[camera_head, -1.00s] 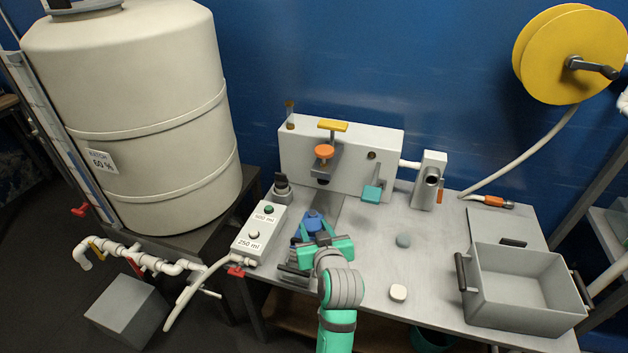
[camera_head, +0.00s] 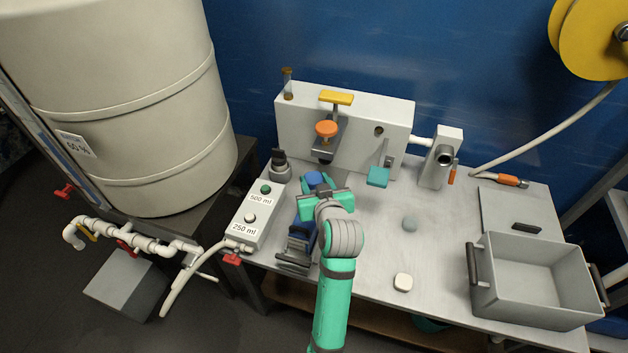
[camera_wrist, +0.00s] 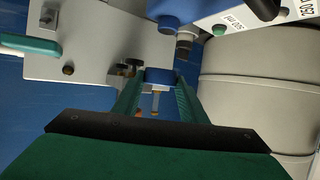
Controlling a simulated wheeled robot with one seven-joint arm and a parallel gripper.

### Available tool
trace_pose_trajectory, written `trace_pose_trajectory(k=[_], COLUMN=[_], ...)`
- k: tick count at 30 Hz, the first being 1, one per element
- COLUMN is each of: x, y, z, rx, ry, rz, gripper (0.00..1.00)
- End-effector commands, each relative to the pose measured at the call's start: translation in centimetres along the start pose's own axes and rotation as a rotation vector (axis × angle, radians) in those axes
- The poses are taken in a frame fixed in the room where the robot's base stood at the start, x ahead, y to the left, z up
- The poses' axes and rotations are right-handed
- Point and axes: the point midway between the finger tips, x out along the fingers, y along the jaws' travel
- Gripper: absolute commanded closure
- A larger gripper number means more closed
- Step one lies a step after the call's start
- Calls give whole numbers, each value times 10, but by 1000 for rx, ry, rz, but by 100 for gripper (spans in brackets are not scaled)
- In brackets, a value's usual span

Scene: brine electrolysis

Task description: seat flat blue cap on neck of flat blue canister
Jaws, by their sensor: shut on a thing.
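The flat blue cap (camera_head: 314,179) is held between the fingertips of my gripper (camera_head: 326,188); in the wrist view it shows as a blue disc (camera_wrist: 160,76) between the green fingers (camera_wrist: 158,92). The flat blue canister (camera_head: 303,236) stands at the bench's front left, in a dark grey holder (camera_head: 296,262), partly hidden by my gripper and wrist. In the head view the cap appears beyond the canister, apart from it. Part of a blue body, likely the canister (camera_wrist: 175,10), shows at the wrist view's top edge.
A white button box (camera_head: 256,215) marked 500 ml and 250 ml stands left of the canister. Behind are a white panel (camera_head: 345,120) with an orange knob (camera_head: 326,129) and a teal lever (camera_head: 378,176). A grey bin (camera_head: 530,285) stands at right. The middle bench is fairly clear.

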Motion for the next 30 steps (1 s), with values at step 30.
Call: trace_pose_trajectory(k=[30], x=[19], y=[-3], z=[44], rx=[-1], ry=[-1], rz=[-4], gripper=[83])
